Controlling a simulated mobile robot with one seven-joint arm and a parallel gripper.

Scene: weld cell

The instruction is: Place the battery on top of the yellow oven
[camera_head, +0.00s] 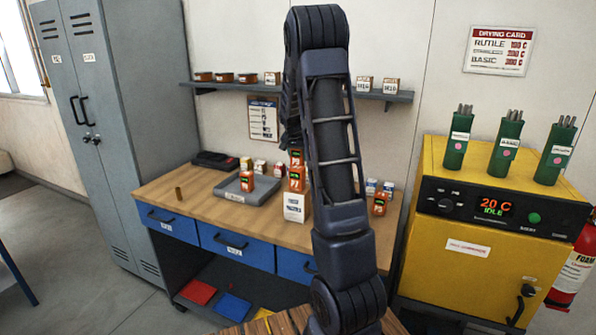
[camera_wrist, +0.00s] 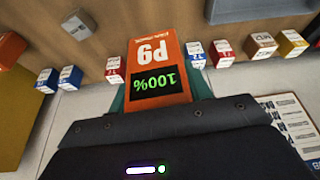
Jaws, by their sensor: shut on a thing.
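The battery (camera_wrist: 155,60) is an orange block marked P9, with a green 100% display, in the wrist view. My gripper (camera_wrist: 158,92) is shut on it, with greenish fingers at its two sides. In the head view my arm mostly hides the gripper over the bench. Orange blocks with dark displays (camera_head: 297,180) show beside the arm there; I cannot tell which one is held. The yellow oven (camera_head: 430,240) stands at the right, apart from the gripper, its display reading 20 C IDLE.
Three green rod canisters (camera_head: 504,145) stand on the oven top, with bare strips around them. The wooden bench (camera_head: 190,215) holds a grey tray (camera_head: 232,193), a white box (camera_head: 296,207) and small boxes. A shelf (camera_head: 220,87) hangs above. A red extinguisher (camera_head: 575,265) is beside the oven.

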